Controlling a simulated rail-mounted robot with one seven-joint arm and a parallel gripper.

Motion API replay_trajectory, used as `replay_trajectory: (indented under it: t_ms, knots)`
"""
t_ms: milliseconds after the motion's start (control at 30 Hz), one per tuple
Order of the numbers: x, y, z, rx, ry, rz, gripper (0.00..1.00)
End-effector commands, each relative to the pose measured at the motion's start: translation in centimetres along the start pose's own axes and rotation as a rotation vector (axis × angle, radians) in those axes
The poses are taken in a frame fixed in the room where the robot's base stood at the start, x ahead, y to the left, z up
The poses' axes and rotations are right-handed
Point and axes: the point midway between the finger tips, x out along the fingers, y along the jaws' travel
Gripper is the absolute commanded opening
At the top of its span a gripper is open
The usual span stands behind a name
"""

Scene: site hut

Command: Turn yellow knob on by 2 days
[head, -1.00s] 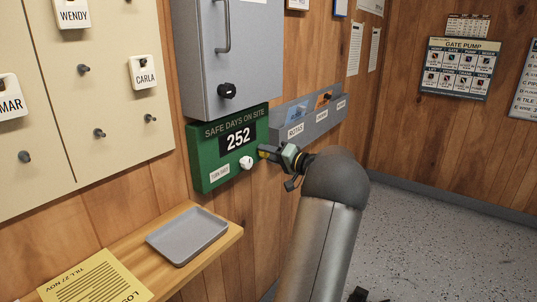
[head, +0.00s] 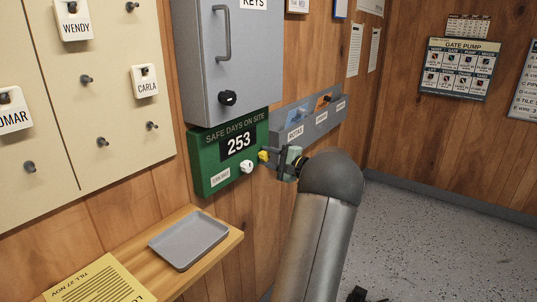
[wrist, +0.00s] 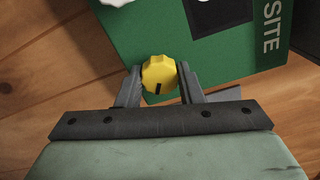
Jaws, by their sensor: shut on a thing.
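The green "SAFE DAYS ON SITE" board (head: 207,152) hangs on the wooden wall under a grey cabinet, and its display (head: 238,146) reads 253. The yellow knob (head: 263,156) sits at the board's right side. In the wrist view the yellow knob (wrist: 159,73) is between the two fingers, with a black mark on its lower part. My gripper (head: 272,160) is shut on the yellow knob; it also shows in the wrist view (wrist: 159,82). A white knob (head: 246,166) is just left of the yellow one, beside a small label.
The grey key cabinet (head: 230,60) with a black knob is directly above the board. A grey wall rack (head: 320,121) with labelled slots is to the right. A shelf (head: 222,243) with a grey tray (head: 188,243) is below.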

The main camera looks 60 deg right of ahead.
Motion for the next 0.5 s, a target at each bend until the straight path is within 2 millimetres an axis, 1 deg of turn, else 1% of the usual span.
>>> replay_trajectory:
  t_ms: [200,500]
  knots:
    - [-0.04,-0.19,0.06,0.176,0.001,0.001,0.11]
    - [-0.04,-0.02,0.02,0.337,0.001,0.001,0.11]
